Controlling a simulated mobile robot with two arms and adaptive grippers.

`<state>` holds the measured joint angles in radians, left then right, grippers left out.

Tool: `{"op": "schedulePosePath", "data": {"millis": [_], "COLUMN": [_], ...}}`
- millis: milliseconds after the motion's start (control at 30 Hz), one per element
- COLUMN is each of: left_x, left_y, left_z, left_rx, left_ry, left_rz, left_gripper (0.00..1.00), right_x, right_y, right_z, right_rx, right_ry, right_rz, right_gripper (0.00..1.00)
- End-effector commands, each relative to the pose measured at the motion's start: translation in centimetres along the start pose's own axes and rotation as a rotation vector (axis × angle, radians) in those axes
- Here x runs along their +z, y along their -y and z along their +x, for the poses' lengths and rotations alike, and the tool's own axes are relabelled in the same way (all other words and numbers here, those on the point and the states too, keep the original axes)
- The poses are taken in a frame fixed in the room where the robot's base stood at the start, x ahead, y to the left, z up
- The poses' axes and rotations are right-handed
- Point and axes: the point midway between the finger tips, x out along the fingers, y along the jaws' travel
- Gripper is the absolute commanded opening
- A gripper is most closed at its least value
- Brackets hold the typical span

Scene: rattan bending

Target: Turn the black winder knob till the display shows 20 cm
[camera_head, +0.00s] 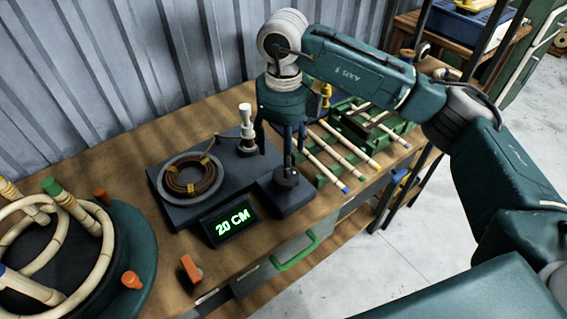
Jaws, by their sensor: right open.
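The winder is a dark box (201,206) with a coil of brown rattan (190,177) on a round grey plate. The black winder knob (287,177) stands on a dark block (290,198) to the right of the display. My right gripper (279,150) points down from above, with its fingers apart. One finger is just above or beside the knob; I cannot tell whether it touches. My left gripper is out of view.
A round former with bent pale rattan (98,235) and orange clamps stands at the left. Pale rods (327,165) lie in a green rack behind the knob's right. A white-topped post (246,120) stands near the gripper. An orange block (191,268) lies at the front edge.

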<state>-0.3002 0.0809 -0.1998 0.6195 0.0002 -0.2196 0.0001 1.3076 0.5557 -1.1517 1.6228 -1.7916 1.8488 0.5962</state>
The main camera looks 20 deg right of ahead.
Motion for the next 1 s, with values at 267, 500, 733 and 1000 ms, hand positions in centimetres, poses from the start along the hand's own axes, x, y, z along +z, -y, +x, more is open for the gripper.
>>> {"op": "schedulePosePath", "data": {"millis": [267,500,733,1000], "left_x": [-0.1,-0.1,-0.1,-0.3], "left_y": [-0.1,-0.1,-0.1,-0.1], "left_z": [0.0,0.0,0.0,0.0], "left_rx": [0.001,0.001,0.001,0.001], "left_ry": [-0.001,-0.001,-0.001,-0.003], "left_rz": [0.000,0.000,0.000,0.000], "left_gripper": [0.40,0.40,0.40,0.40], "right_x": [0.2,0.2,0.2,0.2], "right_y": [0.0,0.0,0.0,0.0], "right_z": [-5.0,-6.2,-6.2,-6.2], "right_rx": [-0.001,0.001,0.001,0.000], "right_ry": [0.003,0.002,0.001,0.001], "right_rz": [0.001,0.000,0.000,0.000], "right_gripper": [0.68,0.68,0.68,0.68]}}
